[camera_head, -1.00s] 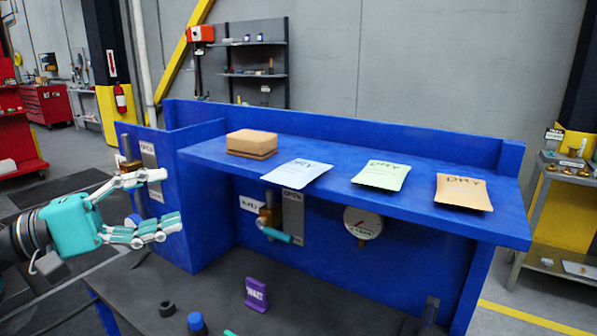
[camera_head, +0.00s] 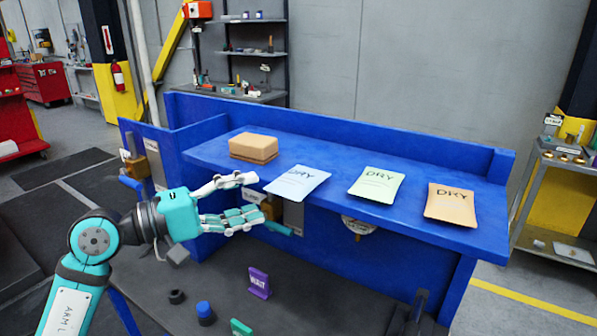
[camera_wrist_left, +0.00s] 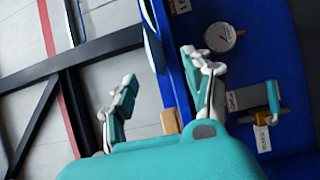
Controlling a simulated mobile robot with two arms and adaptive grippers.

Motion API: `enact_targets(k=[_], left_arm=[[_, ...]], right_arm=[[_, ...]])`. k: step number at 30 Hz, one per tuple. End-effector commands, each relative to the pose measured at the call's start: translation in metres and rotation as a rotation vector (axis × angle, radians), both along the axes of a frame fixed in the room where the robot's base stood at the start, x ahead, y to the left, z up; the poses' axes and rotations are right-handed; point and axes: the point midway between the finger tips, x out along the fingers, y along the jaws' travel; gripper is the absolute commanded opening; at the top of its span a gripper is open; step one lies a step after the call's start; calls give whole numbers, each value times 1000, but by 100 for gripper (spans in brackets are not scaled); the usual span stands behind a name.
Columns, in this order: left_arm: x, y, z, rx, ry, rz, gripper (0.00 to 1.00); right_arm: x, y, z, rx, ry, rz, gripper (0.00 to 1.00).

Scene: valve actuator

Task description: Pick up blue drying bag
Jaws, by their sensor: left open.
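The blue drying bag (camera_head: 297,182) is a pale blue flat packet marked DRY. It lies on the blue shelf (camera_head: 330,159), over its front edge, right of a brown block. My left gripper (camera_head: 253,197) is open and empty, just left of the bag, with one finger above the other near the shelf's front edge. In the left wrist view its fingers (camera_wrist_left: 158,88) are spread on both sides of the shelf edge. A thin pale edge there may be the bag, but I cannot tell. My right gripper is not in view.
A brown block (camera_head: 253,147) sits left of the bag. A green bag (camera_head: 376,185) and an orange bag (camera_head: 451,204) lie to its right. Below the shelf are a gauge (camera_head: 358,226), a valve handle and a purple WAIT sign (camera_head: 259,282) on the dark bench.

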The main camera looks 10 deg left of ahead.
Motion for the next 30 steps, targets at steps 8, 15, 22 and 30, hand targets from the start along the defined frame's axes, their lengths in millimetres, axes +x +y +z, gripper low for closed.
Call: enact_targets(k=[8, 15, 22, 30], left_arm=[[21, -31, 11, -7, 2, -3, 52], [28, -39, 6, -1, 0, 0, 52], [27, -39, 6, -1, 1, 0, 38], [27, -39, 6, -1, 1, -1, 2]], right_arm=[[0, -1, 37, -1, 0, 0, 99], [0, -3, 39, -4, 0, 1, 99], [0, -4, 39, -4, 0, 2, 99], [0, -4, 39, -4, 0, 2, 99]])
